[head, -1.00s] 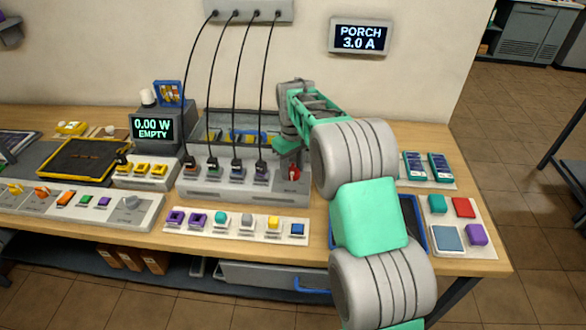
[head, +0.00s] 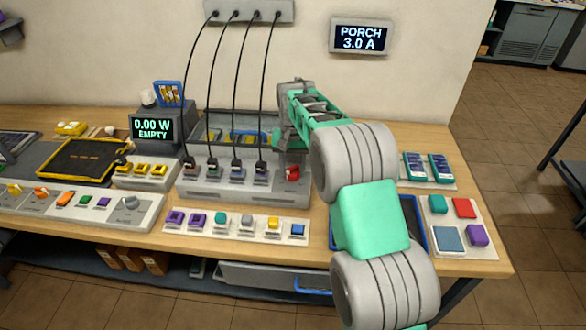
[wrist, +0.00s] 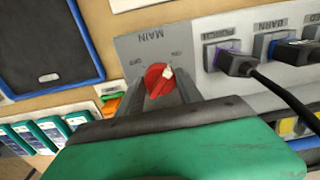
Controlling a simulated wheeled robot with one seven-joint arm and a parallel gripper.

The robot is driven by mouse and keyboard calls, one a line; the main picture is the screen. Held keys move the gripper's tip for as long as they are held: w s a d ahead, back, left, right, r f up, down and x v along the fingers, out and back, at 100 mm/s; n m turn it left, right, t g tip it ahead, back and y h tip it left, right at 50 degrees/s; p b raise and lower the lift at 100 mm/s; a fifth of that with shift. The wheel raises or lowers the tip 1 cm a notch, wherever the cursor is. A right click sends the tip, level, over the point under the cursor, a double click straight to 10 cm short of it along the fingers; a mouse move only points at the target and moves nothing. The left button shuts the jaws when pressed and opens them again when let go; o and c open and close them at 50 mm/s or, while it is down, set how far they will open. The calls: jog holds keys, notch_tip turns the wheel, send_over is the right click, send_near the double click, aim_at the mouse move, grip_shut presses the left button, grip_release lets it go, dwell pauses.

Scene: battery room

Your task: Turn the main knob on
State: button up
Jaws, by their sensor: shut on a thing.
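The main knob is red with a white pointer mark; it shows in the wrist view (wrist: 157,84) on a grey plate lettered MAIN (wrist: 150,45). Its white mark points to the upper right in that view; the small lettering beside it is too faint to read surely. My gripper (wrist: 161,92) is shut on the knob, one finger on each side. In the head view, the knob (head: 292,173) sits at the right end of the grey panel (head: 240,192), with my gripper (head: 291,158) just above it.
Several black cables (head: 236,90) run from the wall strip to sockets left of the knob. A switch row (head: 235,222) lies in front of the panel. A display (head: 152,128) reads 0.00 W EMPTY. The wall sign (head: 360,37) reads PORCH 3.0 A.

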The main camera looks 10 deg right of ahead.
aim_at(293, 168)
dwell(0.4)
jog(key=o, duration=1.4)
jog(key=shift+c, duration=0.2)
notch_tip(293, 168, up, 8)
jog(key=shift+f+b, duration=0.1)
jog(key=shift+b, duration=0.5)
jog(key=s+r+n+t, duration=0.1)
jog(key=s+r, duration=0.2)
jog(key=s, duration=0.4)
jog(key=s+r+n+t, duration=0.1)
jog(key=s+r, duration=0.2)
jog(key=s, duration=0.5)
jog(key=s+f+t, duration=0.1)
jog(key=s+f, duration=0.2)
jog(key=s, duration=0.4)
jog(key=s+f+n, duration=0.1)
jog(key=s+f, duration=0.2)
jog(key=s, duration=0.4)
jog(key=shift+n+t, duration=0.3)
jog(key=shift+t, duration=0.1)
